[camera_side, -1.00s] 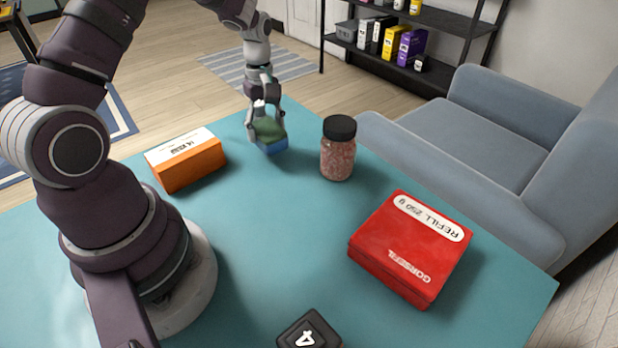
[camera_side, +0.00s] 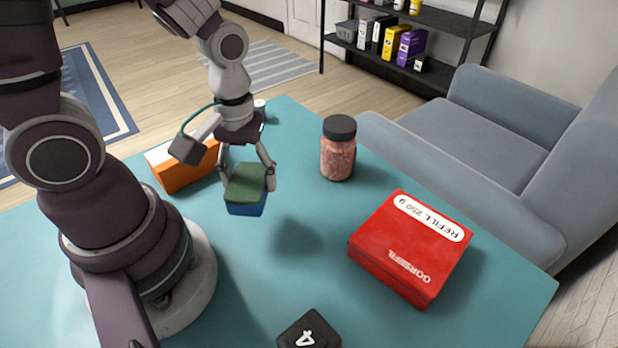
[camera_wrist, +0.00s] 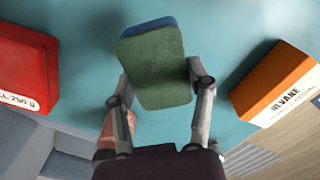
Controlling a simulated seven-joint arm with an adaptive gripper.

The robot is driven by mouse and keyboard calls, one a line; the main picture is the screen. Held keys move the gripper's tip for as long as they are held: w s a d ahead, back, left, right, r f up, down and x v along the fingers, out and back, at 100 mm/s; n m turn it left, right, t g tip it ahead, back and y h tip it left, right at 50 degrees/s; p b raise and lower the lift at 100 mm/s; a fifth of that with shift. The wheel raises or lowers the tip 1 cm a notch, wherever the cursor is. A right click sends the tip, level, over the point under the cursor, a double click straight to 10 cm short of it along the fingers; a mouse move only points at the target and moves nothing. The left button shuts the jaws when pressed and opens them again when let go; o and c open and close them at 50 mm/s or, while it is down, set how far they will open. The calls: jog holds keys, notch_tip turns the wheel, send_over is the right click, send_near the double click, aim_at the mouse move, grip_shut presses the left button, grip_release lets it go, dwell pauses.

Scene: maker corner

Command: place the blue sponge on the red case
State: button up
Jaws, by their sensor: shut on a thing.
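The blue sponge (camera_side: 246,208) has a green top layer and is held in the air above the teal table. My gripper (camera_side: 247,180) is shut on it, with one finger on each side. In the wrist view the sponge (camera_wrist: 155,75) shows its green face between the fingertips of my gripper (camera_wrist: 162,85). The red case (camera_side: 410,245) lies flat on the table to the right of the sponge, its top bare. It also shows at the left edge of the wrist view (camera_wrist: 22,70).
An orange and white box (camera_side: 185,172) stands behind and left of my gripper. A jar with a black lid (camera_side: 338,150) stands between my gripper and the table's far right edge. A black block marked 4 (camera_side: 309,332) is at the front. The middle of the table (camera_side: 300,290) is clear.

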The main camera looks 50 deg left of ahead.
jog(key=s+d+r+m, duration=0.2)
jog(key=d+r+m, duration=0.1)
jog(key=d+m, duration=0.55)
send_over(386, 230)
jog(key=shift+s+a+f+m, duration=0.1)
jog(key=shift+f+m, duration=0.05)
jog(key=shift+f, duration=0.3)
jog(key=shift+s+f+m, duration=0.1)
jog(key=shift+f, duration=0.3)
jog(key=shift+w+f, duration=0.25)
jog(key=shift+f, duration=1.5)
jog(key=shift+f, duration=0.1)
jog(key=o, duration=0.7)
